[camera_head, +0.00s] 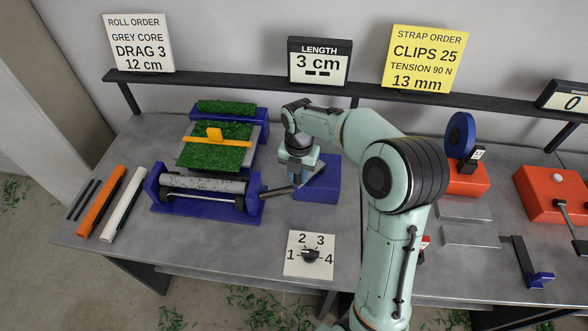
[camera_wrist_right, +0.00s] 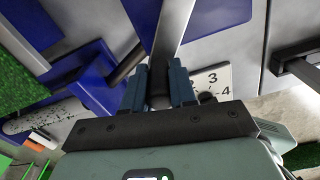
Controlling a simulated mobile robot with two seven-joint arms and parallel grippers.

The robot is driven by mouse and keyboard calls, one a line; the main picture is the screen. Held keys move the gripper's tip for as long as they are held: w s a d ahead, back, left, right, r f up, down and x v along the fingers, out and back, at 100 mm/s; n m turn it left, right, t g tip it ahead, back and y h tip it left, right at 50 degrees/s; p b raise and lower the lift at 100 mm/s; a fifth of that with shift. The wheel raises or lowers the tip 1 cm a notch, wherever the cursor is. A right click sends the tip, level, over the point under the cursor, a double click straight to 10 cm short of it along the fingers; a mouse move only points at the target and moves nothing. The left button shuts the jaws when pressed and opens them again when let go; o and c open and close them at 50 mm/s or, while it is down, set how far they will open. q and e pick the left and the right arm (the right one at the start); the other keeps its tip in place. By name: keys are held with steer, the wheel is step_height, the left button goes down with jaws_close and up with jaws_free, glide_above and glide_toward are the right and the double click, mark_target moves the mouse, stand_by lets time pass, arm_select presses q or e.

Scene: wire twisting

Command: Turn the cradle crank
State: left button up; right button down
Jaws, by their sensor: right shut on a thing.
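The blue cradle (camera_head: 165,205) stands on the left part of the bench. A grey speckled roll (camera_head: 205,186) lies across it. The grey crank (camera_head: 275,191) sticks out from the cradle's right side. My right gripper (camera_head: 297,180) is at the crank's outer end. In the right wrist view, the fingers of my right gripper (camera_wrist_right: 158,88) are shut around the dark crank handle, with a grey bar (camera_wrist_right: 172,35) running up from there. My fingertips are partly hidden in the head view. My left gripper is not in view.
A blue block (camera_head: 322,182) stands right behind my right gripper. A numbered dial plate (camera_head: 295,266) lies in front. A feed tray with green shreds (camera_head: 210,157) and a yellow bar (camera_head: 232,142) is behind the cradle. Orange (camera_head: 100,203) and white rods (camera_head: 124,204) lie left.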

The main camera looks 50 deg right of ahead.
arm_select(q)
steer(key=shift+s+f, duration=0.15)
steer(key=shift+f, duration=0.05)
arm_select(e)
steer(key=shift+s+d, duration=0.2)
steer(key=shift+s, duration=0.85)
steer(key=c, duration=0.9)
jaws_free()
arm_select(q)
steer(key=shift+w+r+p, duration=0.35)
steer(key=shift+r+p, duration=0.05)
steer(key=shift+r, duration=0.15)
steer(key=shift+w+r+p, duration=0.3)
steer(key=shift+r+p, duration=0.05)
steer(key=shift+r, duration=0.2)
arm_select(e)
step_height(320, 180, up, 13)
steer(key=shift+r, duration=0.2)
